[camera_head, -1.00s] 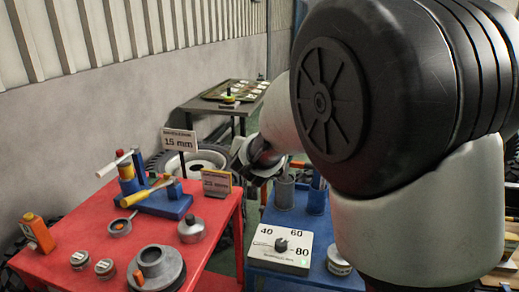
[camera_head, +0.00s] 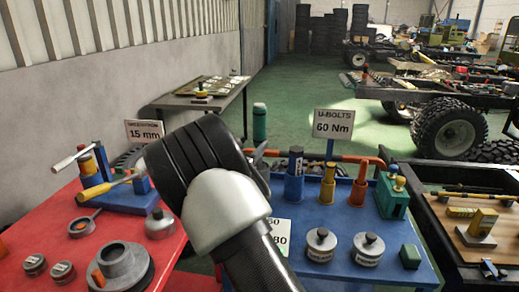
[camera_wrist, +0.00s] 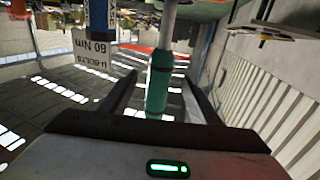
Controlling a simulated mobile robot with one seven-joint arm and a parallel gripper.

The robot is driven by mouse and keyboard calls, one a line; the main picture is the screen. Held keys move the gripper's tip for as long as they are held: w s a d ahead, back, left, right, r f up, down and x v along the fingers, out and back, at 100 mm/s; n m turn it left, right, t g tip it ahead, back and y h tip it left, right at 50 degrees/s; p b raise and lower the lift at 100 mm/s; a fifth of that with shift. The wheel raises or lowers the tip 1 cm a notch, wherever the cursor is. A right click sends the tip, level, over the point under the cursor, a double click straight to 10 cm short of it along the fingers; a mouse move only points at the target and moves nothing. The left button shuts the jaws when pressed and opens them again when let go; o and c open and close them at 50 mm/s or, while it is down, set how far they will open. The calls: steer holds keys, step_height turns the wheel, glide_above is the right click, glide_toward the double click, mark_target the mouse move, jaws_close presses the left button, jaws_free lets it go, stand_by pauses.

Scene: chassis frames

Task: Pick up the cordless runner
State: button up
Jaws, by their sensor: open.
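I cannot tell for certain which thing is the cordless runner. A green cylinder with a dark band (camera_head: 259,122) stands upright behind the blue table, just beyond my gripper (camera_head: 261,163). In the wrist view the green cylinder (camera_wrist: 158,88) appears between the two open fingers, with a pale grey shaft on its far side. The fingers show no visible contact with it. My gripper is open, partly hidden by my wrist in the head view. Another green piece with a brass-coloured top (camera_head: 392,192) stands at the blue table's right side.
The blue table (camera_head: 340,214) holds upright sockets, round tins (camera_head: 320,244), an orange bar (camera_head: 325,157) and a U-bolts sign (camera_head: 333,124). The red table (camera_head: 120,225) with tools is at left. A dark cart (camera_head: 450,250) is at right. Green floor lies behind.

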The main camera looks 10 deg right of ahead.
mark_target(257, 140)
steer(key=shift+x, duration=0.85)
steer(key=shift+f+b+x, duration=0.15)
steer(key=shift+b+x, duration=0.15)
steer(key=shift+x, duration=1.05)
steer(key=shift+f+b+x, duration=0.15)
steer(key=shift+b+x, duration=0.15)
steer(key=shift+x, duration=1.05)
jaws_close()
steer(key=shift+r, duration=0.2)
